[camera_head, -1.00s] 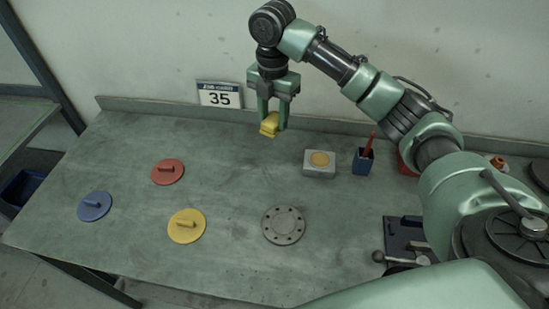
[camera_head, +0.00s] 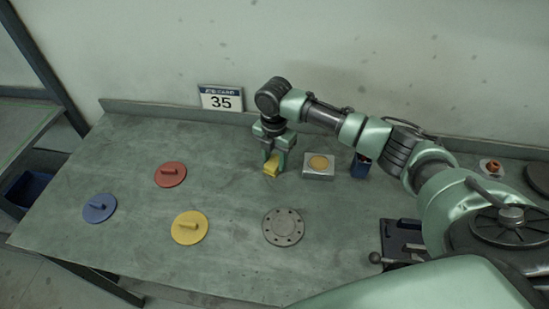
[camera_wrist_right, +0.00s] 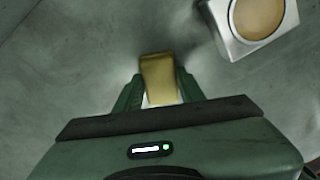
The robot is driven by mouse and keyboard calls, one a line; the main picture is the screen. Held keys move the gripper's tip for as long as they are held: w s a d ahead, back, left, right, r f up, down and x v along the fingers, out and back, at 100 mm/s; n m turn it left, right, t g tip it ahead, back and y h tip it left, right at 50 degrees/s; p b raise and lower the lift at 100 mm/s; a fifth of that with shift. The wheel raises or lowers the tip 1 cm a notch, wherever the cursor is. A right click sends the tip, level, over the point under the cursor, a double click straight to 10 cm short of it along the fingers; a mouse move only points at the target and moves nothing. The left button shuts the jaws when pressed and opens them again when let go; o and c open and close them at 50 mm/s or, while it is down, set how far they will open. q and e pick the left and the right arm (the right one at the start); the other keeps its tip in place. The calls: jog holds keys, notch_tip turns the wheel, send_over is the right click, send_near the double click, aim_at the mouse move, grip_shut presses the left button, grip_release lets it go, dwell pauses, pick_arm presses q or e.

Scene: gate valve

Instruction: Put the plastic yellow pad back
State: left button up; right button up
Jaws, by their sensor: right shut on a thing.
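My right gripper (camera_head: 273,166) is shut on a small yellow block (camera_head: 271,167), low over the back middle of the workbench. Whether the block touches the bench I cannot tell. In the right wrist view the yellow block (camera_wrist_right: 158,74) sticks out between the green fingers (camera_wrist_right: 160,92), with a pale part near its base. A flat round yellow disc with a handle bar (camera_head: 189,228) lies on the bench at the front left, apart from the gripper. My left gripper is not in view.
A grey box with a round tan top (camera_head: 318,174) stands just right of the gripper. A dark blue holder (camera_head: 361,167) is beyond it. A red disc (camera_head: 170,174), a blue disc (camera_head: 99,208) and a grey flange (camera_head: 283,227) lie around. The bench between the discs and flange is clear.

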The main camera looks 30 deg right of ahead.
aim_at(274, 161)
jog(key=shift+f, duration=0.1)
jog(key=o, duration=1.3)
notch_tip(274, 161, up, 12)
jog(key=shift+r+b, duration=0.2)
jog(key=shift+b, duration=0.75)
